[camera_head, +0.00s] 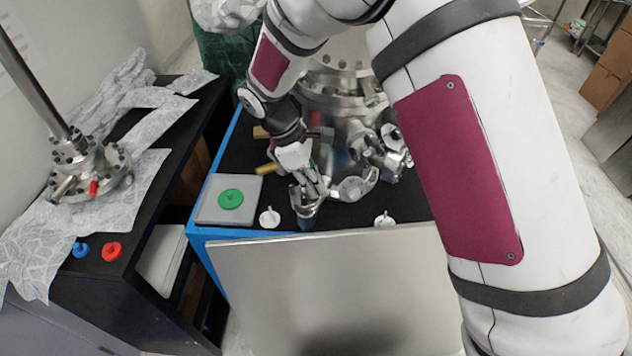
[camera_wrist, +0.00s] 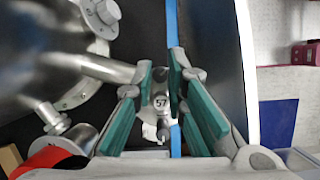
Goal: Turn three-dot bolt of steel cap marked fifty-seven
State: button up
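In the wrist view, the steel cap marked 57 (camera_wrist: 160,101) shows between and beyond my fingertips. Small metal parts show just below its number, but I cannot make out dots on any bolt. My gripper (camera_wrist: 161,82) has green-lined fingers spread apart with a gap between the tips, and nothing is clearly clamped. I cannot tell whether a finger touches the cap. In the head view, my gripper (camera_head: 308,188) points down at the table's front part, over a small shiny metal part (camera_head: 306,208) that it partly hides.
A large steel chamber (camera_wrist: 45,45) with ports stands close beside the gripper. A grey tray with a green disc (camera_head: 231,199) and a white knob (camera_head: 269,217) lie to the left. A blue table edge (camera_head: 208,232) and grey panel (camera_head: 300,290) are in front. Red and blue knobs (camera_head: 111,251) lie on the left bench.

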jog(key=shift+o, duration=1.3)
jog(key=shift+s, duration=0.1)
